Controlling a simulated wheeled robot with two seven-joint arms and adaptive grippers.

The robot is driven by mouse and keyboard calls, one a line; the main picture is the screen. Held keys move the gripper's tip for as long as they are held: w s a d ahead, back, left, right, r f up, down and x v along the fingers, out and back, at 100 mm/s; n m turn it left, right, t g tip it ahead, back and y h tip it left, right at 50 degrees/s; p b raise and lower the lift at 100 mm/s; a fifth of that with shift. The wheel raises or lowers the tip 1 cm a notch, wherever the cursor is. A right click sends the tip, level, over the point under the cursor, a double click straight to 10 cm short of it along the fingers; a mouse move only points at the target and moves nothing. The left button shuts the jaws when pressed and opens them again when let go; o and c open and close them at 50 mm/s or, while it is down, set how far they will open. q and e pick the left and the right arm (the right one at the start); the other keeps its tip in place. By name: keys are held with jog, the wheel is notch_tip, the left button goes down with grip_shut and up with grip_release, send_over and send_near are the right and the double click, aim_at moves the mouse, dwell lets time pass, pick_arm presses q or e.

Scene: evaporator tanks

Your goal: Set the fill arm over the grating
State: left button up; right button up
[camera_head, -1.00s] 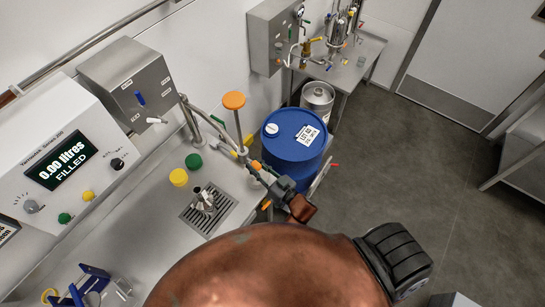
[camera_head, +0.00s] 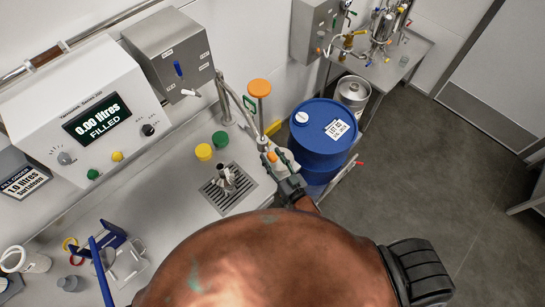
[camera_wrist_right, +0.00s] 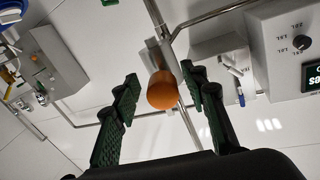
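The fill arm, a thin metal pipe (camera_head: 236,98) with an orange knob (camera_head: 258,88), stands beside the steel box at the back of the bench, its end to the right of the grating. The grating (camera_head: 214,198) is a dark slotted square in the bench top with a small metal fitting (camera_head: 228,178) over it. My right gripper (camera_head: 274,160) is just right of the grating, below the knob in the head view. In the right wrist view the gripper (camera_wrist_right: 158,84) is open, and the orange knob (camera_wrist_right: 161,90) shows between its fingers; contact is unclear. My left gripper is not in view.
A blue drum (camera_head: 318,145) stands close to the right of my right gripper. Yellow (camera_head: 204,152) and green (camera_head: 220,139) caps sit behind the grating. The filler panel (camera_head: 90,120) reads 0.00 litres.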

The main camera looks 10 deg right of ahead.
jog(key=shift+r, duration=0.1)
jog(key=v, duration=1.2)
jog(key=shift+c, duration=0.6)
